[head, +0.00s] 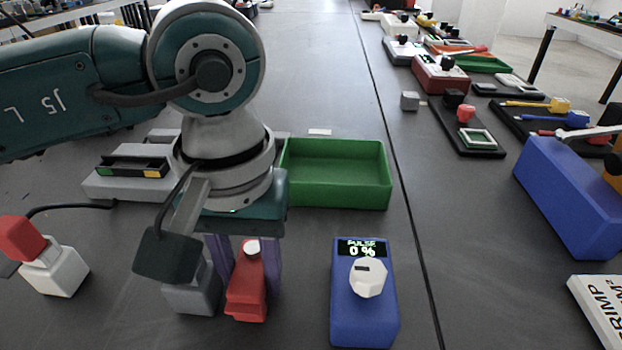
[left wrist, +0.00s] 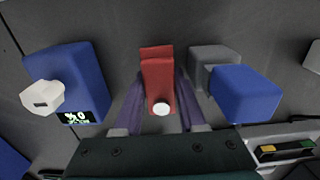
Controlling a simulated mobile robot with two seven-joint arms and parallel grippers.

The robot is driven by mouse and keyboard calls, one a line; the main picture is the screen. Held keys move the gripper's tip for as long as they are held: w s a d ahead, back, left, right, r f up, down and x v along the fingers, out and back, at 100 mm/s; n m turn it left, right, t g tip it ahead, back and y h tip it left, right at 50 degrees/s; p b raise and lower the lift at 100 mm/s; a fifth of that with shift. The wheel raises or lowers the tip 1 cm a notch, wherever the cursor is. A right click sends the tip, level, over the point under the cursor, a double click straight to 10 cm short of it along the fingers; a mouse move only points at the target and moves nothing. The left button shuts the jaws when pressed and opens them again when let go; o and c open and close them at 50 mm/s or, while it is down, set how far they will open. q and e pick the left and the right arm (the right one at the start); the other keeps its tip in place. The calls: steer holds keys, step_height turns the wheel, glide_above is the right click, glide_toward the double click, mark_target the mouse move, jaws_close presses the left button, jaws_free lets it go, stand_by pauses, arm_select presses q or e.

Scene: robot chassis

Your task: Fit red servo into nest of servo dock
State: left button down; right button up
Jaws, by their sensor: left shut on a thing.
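The red servo (head: 247,285), with a round white top piece, is between the purple fingers of my left gripper (head: 245,265). The fingers are shut on its two sides, and it also shows in the left wrist view (left wrist: 157,75). I cannot tell whether its bottom touches the table. A grey base with a black slotted part (head: 135,168), marked yellow and green, stands behind and left of the gripper and looks like the servo dock. My arm hides its right part. The slotted part also shows at the right edge of the left wrist view (left wrist: 285,149). My right gripper is not in view.
A grey block (left wrist: 212,58) with a blue block (left wrist: 243,92) stands close beside the servo. A blue box with a white knob (head: 363,310) stands to the right, a green tray (head: 335,190) behind. A white block with a red top (head: 55,270) is at left.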

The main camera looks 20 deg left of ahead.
arm_select(q)
steer(key=shift+f, duration=0.2)
steer(key=c, duration=0.8)
jaws_free()
steer(key=shift+o, duration=0.2)
